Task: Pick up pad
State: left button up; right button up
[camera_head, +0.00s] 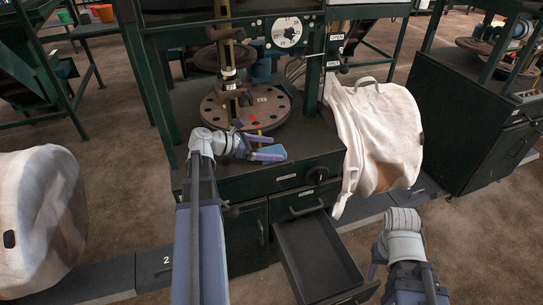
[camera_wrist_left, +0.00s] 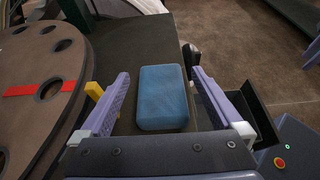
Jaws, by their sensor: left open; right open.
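The pad (camera_wrist_left: 162,98) is a blue, rounded block lying on the dark green bench top (camera_wrist_left: 130,45). In the head view the pad (camera_head: 274,150) shows near the bench's front edge, partly covered by my left gripper. My left gripper (camera_head: 264,149) is open, with its two purple fingers on either side of the pad. In the left wrist view the left gripper (camera_wrist_left: 161,72) shows gaps between the pad and both fingers. My right gripper (camera_head: 376,264) is low at the right, away from the bench, open and mostly hidden by its own wrist.
A round plate with holes (camera_head: 245,108) stands beside the pad, with a yellow piece (camera_wrist_left: 94,91) at its edge. A white bulk bag (camera_head: 375,135) hangs at the bench's right side. An open drawer (camera_head: 318,258) juts out below. Another white bag (camera_head: 38,215) is at far left.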

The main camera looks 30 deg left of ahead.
aim_at(280, 149)
pick_arm(q)
jog(key=b+x, duration=0.1)
jog(key=x, duration=0.3)
jog(key=shift+f, duration=0.1)
jog(key=shift+c, duration=0.2)
jog(key=c, duration=1.2)
notch_tip(280, 149, up, 10)
jog(key=p, duration=1)
